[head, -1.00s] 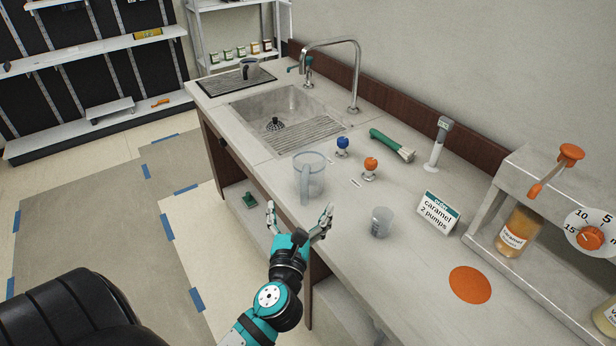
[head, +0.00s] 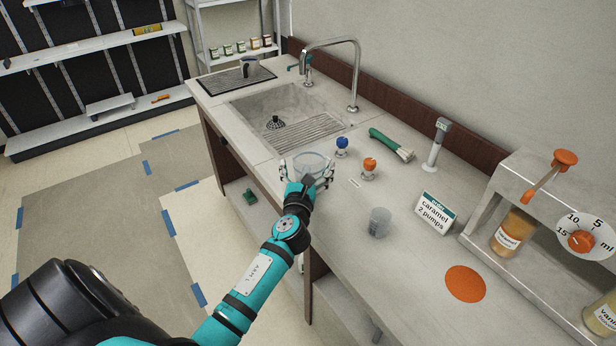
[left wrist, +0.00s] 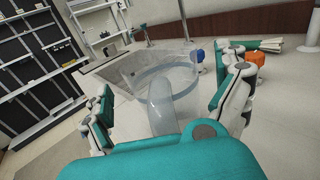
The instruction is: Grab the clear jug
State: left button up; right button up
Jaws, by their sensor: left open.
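The clear jug (head: 311,162) stands upright on the counter just in front of the sink. In the left wrist view the jug (left wrist: 182,76) shows its round rim, with its handle toward my palm. My left gripper (head: 306,170) is open, with one finger on each side of the jug; in the left wrist view the gripper (left wrist: 165,105) shows a gap at the left finger. Whether the right finger touches the jug I cannot tell. The arm hides the jug's lower part in the head view. My right gripper is not in view.
A small measuring cup (head: 380,222) stands to the right of the jug. The sink (head: 285,115) lies beyond. A caramel sign (head: 435,212) and pump stand (head: 540,200) are farther right.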

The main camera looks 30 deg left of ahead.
pick_arm(q)
jog(key=shift+w+a, duration=0.15)
jog(key=shift+w, duration=0.3)
jog(key=shift+s, duration=0.1)
jog(key=shift+c, duration=1.2)
jog(key=c, duration=1.4)
